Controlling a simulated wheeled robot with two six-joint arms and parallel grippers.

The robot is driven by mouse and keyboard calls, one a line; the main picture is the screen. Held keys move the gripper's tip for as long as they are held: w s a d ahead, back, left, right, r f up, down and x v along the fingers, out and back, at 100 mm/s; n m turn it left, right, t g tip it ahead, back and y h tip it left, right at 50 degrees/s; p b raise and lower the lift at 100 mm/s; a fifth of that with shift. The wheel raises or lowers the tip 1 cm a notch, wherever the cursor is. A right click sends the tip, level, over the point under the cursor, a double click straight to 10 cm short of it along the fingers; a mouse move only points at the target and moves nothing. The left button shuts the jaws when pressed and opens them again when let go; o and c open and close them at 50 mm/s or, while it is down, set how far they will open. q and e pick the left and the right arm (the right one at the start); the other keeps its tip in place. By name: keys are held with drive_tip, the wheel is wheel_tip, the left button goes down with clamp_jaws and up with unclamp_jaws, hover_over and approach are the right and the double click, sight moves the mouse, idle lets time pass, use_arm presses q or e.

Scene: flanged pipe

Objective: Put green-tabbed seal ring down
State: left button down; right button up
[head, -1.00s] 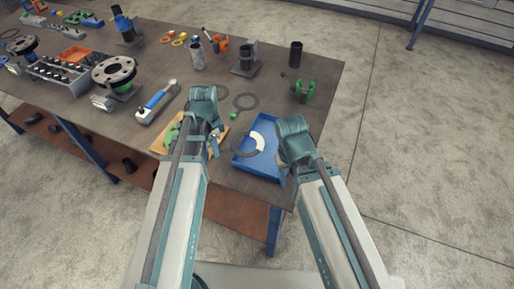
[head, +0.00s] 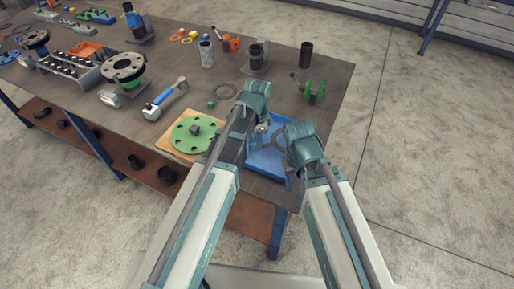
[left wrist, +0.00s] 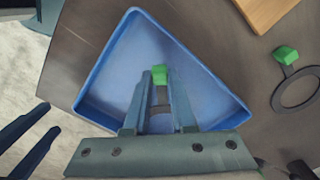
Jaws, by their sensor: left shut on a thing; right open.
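My left gripper (head: 262,128) is over the blue tray (head: 255,178). In the left wrist view its fingers (left wrist: 160,78) are shut on a green tab (left wrist: 159,74), with part of a dark ring (left wrist: 160,121) showing between them.
Another green-tabbed ring (head: 225,90) lies on the table behind the tray. Left of the tray, a green flange disc (head: 190,134) rests on a wooden board (head: 168,137). A blue-handled wrench (head: 165,97) lies further left. The table's right edge is close to the tray.

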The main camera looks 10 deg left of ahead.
use_arm(q)
drive_tip(key=shift+f+b, duration=0.85)
drive_tip(key=shift+f, duration=0.55)
use_arm(e)
drive_tip(key=shift+f, duration=1.4)
use_arm(q)
drive_tip(key=shift+a, duration=0.1)
drive_tip(key=shift+f, duration=0.2)
use_arm(e)
drive_tip(key=shift+f, duration=0.2)
use_arm(q)
drive_tip(key=c, duration=0.7)
unclamp_jaws()
drive_tip(key=shift+r, duration=0.1)
drive_tip(key=shift+c, duration=0.2)
use_arm(e)
drive_tip(key=shift+r, duration=0.1)
use_arm(q)
drive_tip(key=shift+r, duration=0.15)
use_arm(e)
drive_tip(key=shift+r, duration=0.1)
